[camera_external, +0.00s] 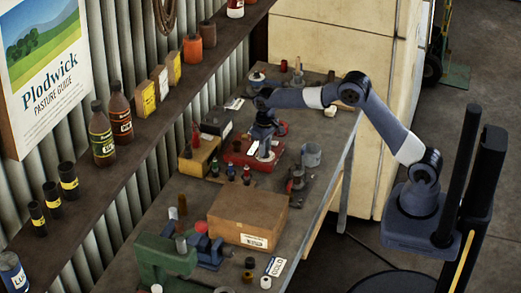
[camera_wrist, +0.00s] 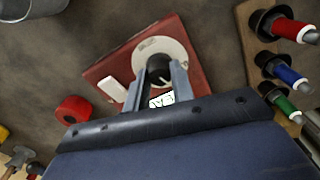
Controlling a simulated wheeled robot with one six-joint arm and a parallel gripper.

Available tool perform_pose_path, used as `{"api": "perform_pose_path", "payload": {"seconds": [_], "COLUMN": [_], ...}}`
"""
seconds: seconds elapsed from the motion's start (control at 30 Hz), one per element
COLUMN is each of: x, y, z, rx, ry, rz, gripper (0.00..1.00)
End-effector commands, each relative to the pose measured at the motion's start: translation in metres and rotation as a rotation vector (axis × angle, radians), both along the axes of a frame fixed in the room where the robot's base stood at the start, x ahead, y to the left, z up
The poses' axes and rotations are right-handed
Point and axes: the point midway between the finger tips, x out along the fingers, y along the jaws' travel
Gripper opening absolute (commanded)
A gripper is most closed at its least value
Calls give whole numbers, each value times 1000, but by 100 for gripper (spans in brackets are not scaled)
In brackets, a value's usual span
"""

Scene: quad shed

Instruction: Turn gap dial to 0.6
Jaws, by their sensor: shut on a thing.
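The red unit (camera_wrist: 103,70) lies on the bench below my gripper and also shows in the external view (camera_external: 235,158). On it is a round pale dial plate (camera_wrist: 152,43) with a black knob (camera_wrist: 157,66) at its middle. My gripper (camera_wrist: 159,76) points down over the dial, its two fingers closed on either side of the knob. In the external view my gripper (camera_external: 263,149) is over the red unit, and the knob is hidden there. The scale marks are too small to read, so I cannot tell the dial's setting.
A wooden rack (camera_wrist: 250,45) with red-, blue- and green-banded pieces stands beside the unit. A red round piece (camera_wrist: 73,109) lies nearby.

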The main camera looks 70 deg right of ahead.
Motion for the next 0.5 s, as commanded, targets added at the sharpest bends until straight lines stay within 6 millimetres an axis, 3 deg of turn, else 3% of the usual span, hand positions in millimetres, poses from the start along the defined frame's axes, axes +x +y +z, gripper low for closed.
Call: {"api": "perform_pose_path", "payload": {"seconds": [0.2, 0.23, 0.5], "x": [1, 1, 0], "y": [0, 0, 0], "z": [1, 1, 0], "rx": [-1, 0, 0], "ry": [-3, -3, -2], "rz": [1, 1, 1], "gripper": [1, 26, 45]}}
